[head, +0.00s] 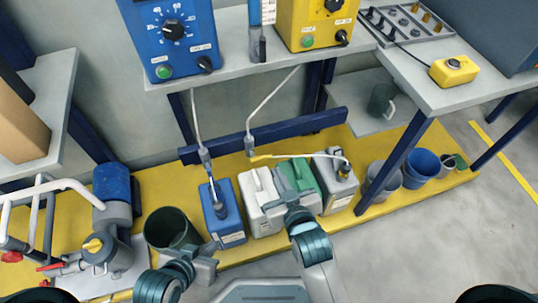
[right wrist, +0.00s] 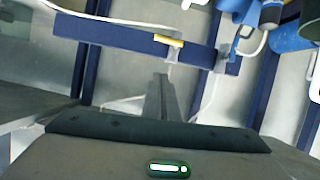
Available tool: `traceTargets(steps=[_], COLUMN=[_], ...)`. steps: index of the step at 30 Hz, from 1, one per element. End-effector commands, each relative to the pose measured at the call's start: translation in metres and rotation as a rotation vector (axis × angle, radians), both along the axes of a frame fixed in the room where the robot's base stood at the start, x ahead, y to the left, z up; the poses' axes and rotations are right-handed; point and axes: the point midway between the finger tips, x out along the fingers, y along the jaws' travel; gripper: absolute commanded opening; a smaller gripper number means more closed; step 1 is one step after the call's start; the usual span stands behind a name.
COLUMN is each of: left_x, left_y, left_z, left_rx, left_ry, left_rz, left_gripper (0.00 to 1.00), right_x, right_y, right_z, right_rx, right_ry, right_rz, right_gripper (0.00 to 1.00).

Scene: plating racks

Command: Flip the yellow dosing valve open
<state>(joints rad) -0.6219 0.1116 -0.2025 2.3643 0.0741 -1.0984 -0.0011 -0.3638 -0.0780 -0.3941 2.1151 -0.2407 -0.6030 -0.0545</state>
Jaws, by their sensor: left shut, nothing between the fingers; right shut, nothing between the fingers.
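The yellow dosing valve lever (head: 262,158) sits low on a clear hose, in front of the dark blue rail, above the white jug. It points sideways, across the hanging line. It also shows in the right wrist view (right wrist: 168,41), beyond my fingertips and crosswise. My right gripper (head: 290,190) is shut and empty over the jugs, in front of and below the lever, apart from it. Its shut fingers show in the right wrist view (right wrist: 161,82). My left gripper (head: 205,262) is shut and empty, low near the dark green bucket.
A blue jug (head: 222,218), white jug (head: 258,208), green jug (head: 297,176) and grey jug (head: 338,188) stand on the yellow platform (head: 330,148). A second valve (head: 205,156) hangs left. The dark blue rail (head: 285,130) runs behind. The dark green bucket (head: 170,229) stands left.

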Motion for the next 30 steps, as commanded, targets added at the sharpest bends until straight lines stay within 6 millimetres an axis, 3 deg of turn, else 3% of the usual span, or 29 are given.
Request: traceTargets(steps=[4,17,23,30], left_x=[-0.008,-0.008,-0.006,-0.003], left_y=[0.002,0.001,-0.002,-0.009], left_z=[-0.003,-0.004,-0.004,-0.004], left_rx=[0.007,0.005,-0.005,-0.029], left_ry=[0.033,0.029,0.015,-0.018], left_rz=[-0.002,-0.002,-0.004,-0.005], left_gripper=[0.00,0.00,0.00,0.00], right_x=[-0.003,0.000,0.014,0.046], right_y=[0.000,0.001,0.005,0.014], right_z=[-0.005,-0.006,-0.012,-0.026], right_rx=[-0.009,-0.009,-0.008,-0.008], right_ry=[0.023,0.021,0.021,0.020], right_rz=[0.000,0.000,0.000,0.000], right_gripper=[0.00,0.00,0.00,0.00])
